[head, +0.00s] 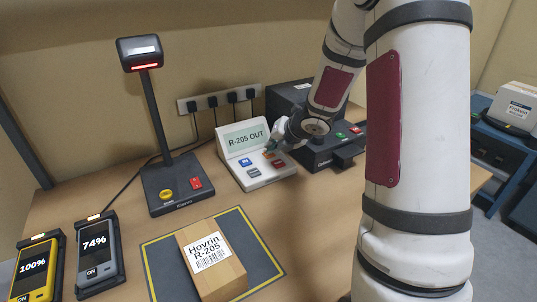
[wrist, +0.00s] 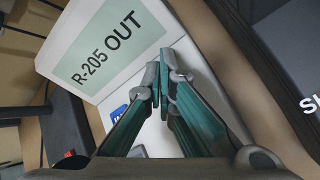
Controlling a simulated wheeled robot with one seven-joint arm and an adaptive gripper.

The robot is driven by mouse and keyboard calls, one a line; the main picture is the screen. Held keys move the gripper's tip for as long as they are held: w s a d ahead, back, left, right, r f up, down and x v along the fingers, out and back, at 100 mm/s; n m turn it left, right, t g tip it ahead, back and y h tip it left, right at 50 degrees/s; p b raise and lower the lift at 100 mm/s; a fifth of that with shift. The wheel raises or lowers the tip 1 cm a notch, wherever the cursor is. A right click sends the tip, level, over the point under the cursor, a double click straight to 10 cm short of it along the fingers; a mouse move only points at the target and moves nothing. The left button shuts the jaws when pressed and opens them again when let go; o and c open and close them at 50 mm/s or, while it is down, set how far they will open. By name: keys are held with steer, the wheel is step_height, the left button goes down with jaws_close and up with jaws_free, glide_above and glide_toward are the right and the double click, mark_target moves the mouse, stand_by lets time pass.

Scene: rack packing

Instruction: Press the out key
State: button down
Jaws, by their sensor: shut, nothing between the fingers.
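The white key panel (head: 262,181) stands on the table, and its screen (head: 245,139) reads "R-205 OUT". The screen also fills the upper left of the wrist view (wrist: 108,45). On its sloped face are a blue key (head: 245,162), a grey key (head: 254,172), a red key (head: 279,163) and an orange key (head: 268,155) partly covered by my fingers; its label cannot be read. My gripper (head: 269,151) is shut and empty, fingertips over the upper keys. In the wrist view my fingertips (wrist: 161,88) are together beside the blue key (wrist: 120,112). Contact with a key cannot be told.
A box labelled "Hovrin R-205" (head: 211,260) lies on a dark mat (head: 262,262) in front. A scanner stand (head: 172,184) is left of the panel, and a black machine (head: 328,152) is close on its right. Two handheld devices (head: 97,255) (head: 37,270) stand front left.

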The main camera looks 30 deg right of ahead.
stand_by(0.5)
steer(key=shift+r+p, duration=0.75)
steer(key=shift+p, duration=0.05)
step_height(320, 180, up, 5)
steer(key=p, duration=0.5)
steer(key=shift+s, duration=0.1)
stand_by(0.7)
